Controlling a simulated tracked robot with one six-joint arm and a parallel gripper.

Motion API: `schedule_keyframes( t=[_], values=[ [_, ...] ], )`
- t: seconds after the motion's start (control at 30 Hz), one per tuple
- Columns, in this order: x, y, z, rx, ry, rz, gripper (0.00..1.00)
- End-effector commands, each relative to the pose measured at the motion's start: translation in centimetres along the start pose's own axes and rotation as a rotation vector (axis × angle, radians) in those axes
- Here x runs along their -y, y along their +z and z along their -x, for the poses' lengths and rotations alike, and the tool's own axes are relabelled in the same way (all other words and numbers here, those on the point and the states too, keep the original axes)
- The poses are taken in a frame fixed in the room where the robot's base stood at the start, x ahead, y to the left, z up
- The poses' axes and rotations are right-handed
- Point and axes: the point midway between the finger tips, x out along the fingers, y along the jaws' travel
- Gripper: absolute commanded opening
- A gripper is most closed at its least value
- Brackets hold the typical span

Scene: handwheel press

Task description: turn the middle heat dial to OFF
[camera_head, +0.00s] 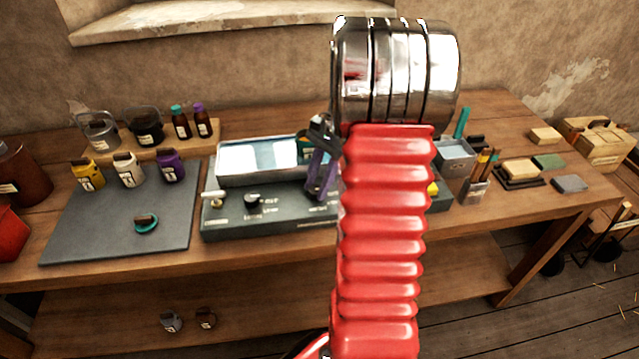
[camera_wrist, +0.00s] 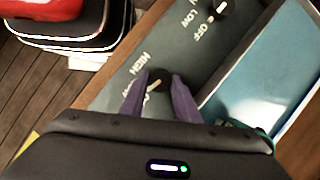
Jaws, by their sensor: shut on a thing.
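The grey heater panel (camera_head: 222,228) stands on the bench, partly hidden behind my arm in the head view. My gripper (camera_wrist: 158,88) has its two purple fingers on either side of a black dial (camera_wrist: 157,76), shut on it. This appears to be the middle heat dial. A pale pointer mark shows on the dial, and HIGH is printed beside it; the fingers cover part of the other lettering, so its exact setting cannot be told. In the head view my gripper (camera_head: 322,176) is over the panel, and the dial there is hidden.
Another black dial (camera_head: 252,200) sits to the left on the panel; it also shows in the wrist view (camera_wrist: 219,7) near LOW and OFF. A metal basin (camera_head: 232,178) lies directly behind the dials. Jars stand around a grey mat (camera_head: 105,225) at left.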

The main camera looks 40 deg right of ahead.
Motion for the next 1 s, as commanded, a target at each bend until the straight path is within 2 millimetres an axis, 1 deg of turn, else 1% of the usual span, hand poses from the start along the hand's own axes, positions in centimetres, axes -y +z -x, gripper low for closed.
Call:
schedule_keyframes(
  t=[0.1, 0.33, 0.5, 0.87, 0.9, 1.0],
  values=[
    [-0.14, 0.19, -0.25, 0.008, 0.042, 0.078, 0.06],
    [-0.12, 0.20, -0.25, 0.009, 0.085, 0.183, 0.06],
    [-0.12, 0.24, -0.30, 0.010, 0.099, 0.215, 0.06],
    [-0.18, 0.25, -0.35, 0.012, 0.103, 0.221, 0.06],
    [-0.18, 0.25, -0.35, 0.012, 0.103, 0.220, 0.29],
    [-0.15, 0.23, -0.32, 0.011, 0.102, 0.220, 0.36]
  ],
)
